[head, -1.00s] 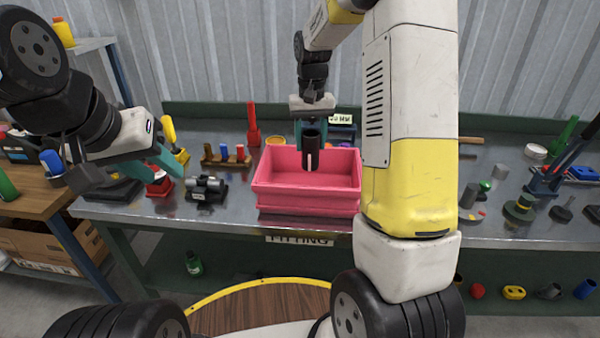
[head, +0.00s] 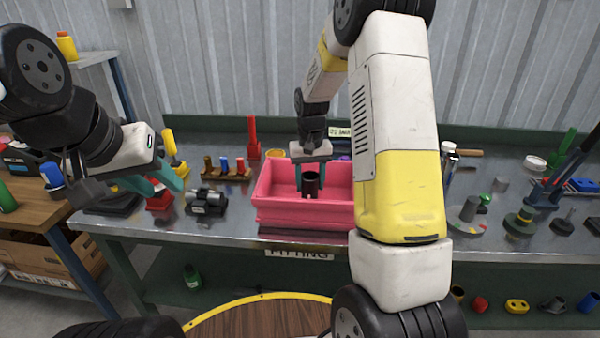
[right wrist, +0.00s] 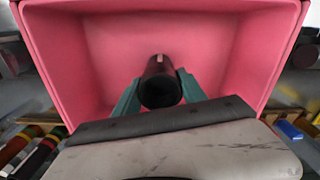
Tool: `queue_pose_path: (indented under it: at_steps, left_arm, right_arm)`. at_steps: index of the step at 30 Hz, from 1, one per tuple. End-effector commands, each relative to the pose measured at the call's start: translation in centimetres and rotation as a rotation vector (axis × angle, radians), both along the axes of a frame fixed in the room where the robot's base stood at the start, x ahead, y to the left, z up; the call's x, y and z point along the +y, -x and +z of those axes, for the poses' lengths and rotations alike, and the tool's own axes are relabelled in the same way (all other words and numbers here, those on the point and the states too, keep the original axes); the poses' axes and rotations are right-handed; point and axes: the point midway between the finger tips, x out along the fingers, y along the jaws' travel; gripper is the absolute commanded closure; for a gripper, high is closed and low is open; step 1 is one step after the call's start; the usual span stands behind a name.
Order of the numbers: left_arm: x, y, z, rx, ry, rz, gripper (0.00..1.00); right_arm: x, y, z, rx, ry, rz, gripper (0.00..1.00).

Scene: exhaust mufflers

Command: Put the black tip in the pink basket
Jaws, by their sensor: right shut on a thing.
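The pink basket (head: 282,214) stands on the metal workbench near its front edge; its walls fill much of the right wrist view (right wrist: 85,60). The black tip (head: 311,183) is a dark, upright tube inside the basket's opening in the head view. My right gripper (head: 310,186) is shut on the tip, with a teal finger on each side of it. The tip also shows between the fingers in the right wrist view (right wrist: 160,82). Whether the tip touches the basket floor cannot be told. My left gripper (head: 165,182) is off to the left above the bench, its teal fingers apart and empty.
A small dark grey device (head: 206,202) and a rack of coloured pegs (head: 226,170) stand left of the basket. A red upright tool (head: 253,138) is behind it. Several fittings and a blue clamp (head: 560,178) occupy the bench's right side.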

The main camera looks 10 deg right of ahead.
Motion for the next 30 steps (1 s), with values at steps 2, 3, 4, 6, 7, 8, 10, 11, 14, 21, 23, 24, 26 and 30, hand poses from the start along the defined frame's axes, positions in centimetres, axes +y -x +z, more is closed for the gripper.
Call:
queue_pose_path:
  at_steps: [2,3,4,6,7,8,10,11,14,21,23,24,26,30]
  left_arm:
    - [0.0,0.0,0.0,0.000,0.000,0.000,0.64]
    - [0.0,0.0,0.0,0.000,0.000,0.000,0.64]
    - [0.0,0.0,0.0,0.000,0.000,0.000,0.64]
    - [0.0,0.0,0.0,0.000,0.000,0.000,0.64]
    - [0.0,0.0,0.0,0.000,0.000,0.000,0.64]
    - [0.0,0.0,0.0,0.000,0.000,0.000,0.64]
    - [0.0,0.0,0.0,0.000,0.000,0.000,0.64]
    - [0.0,0.0,0.0,0.000,0.000,0.000,0.64]
    - [0.0,0.0,0.0,0.000,0.000,0.000,0.64]
    - [0.0,0.0,0.0,0.000,0.000,0.000,0.64]
    - [0.0,0.0,0.0,0.000,0.000,0.000,0.64]
    - [0.0,0.0,0.0,0.000,0.000,0.000,0.64]
    - [0.0,0.0,0.0,0.000,0.000,0.000,0.64]
    - [0.0,0.0,0.0,0.000,0.000,0.000,0.64]
  right_arm:
    - [0.0,0.0,-0.1,0.001,0.000,0.000,0.44]
    - [0.0,0.0,-0.1,0.001,0.000,0.000,0.36]
    - [0.0,0.0,-0.1,0.001,0.000,0.000,0.30]
    - [0.0,0.0,-0.1,0.001,0.000,0.000,0.30]
    - [0.0,0.0,-0.1,0.001,0.000,0.000,0.30]
    - [0.0,0.0,-0.1,0.001,0.000,0.000,0.30]
    - [0.0,0.0,-0.1,0.001,0.000,0.000,0.30]
    - [0.0,0.0,-0.1,0.001,0.000,0.000,0.30]
    - [0.0,0.0,0.0,0.000,0.000,0.000,0.30]
    - [0.0,-0.1,3.1,-0.005,-0.001,0.001,0.30]
    - [0.1,-0.1,4.5,-0.005,-0.001,0.001,0.30]
    - [0.1,-0.1,5.4,-0.006,-0.001,0.001,0.30]
    - [0.1,-0.1,6.7,-0.005,-0.001,0.001,0.30]
    - [0.0,-0.1,9.4,-0.003,-0.001,0.001,0.30]
